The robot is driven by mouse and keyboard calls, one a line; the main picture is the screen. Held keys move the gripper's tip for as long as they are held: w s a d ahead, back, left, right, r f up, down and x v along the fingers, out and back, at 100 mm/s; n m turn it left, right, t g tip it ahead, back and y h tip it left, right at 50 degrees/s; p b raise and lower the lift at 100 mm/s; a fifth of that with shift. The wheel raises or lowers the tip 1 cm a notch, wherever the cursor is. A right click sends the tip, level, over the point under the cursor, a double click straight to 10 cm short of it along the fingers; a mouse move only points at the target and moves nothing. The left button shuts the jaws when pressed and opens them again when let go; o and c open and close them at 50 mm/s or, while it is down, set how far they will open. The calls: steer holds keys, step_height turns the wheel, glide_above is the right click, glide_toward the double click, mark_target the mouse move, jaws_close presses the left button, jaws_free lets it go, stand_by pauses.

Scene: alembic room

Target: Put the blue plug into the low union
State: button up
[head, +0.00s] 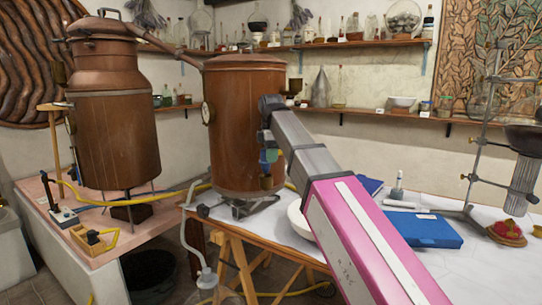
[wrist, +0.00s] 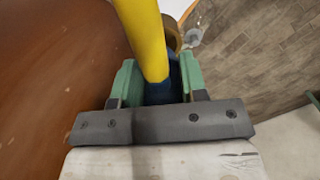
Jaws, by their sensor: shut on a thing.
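My gripper (head: 268,157) is in front of the lower half of the right copper vessel (head: 232,125). In the wrist view my gripper (wrist: 158,82) has its green fingers shut on the blue plug (wrist: 160,95). A yellow hose (wrist: 142,35) runs from the plug toward the top of that view. A brass fitting, which looks like the low union (wrist: 172,33), shows partly behind the hose, apart from the plug. In the head view a brass fitting (head: 267,182) sits low on the vessel, just below my gripper. The plug's tip is hidden.
The vessel's copper wall (wrist: 55,70) fills the left of the wrist view, close to the fingers. A blue box (head: 425,230) and a white bowl (head: 299,222) are on the white-topped table. A larger copper still (head: 115,120) stands at left. Shelves hold glassware behind.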

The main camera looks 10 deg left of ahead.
steer(key=shift+f, duration=2.4)
stand_by(4.6)
steer(key=o, duration=1.2)
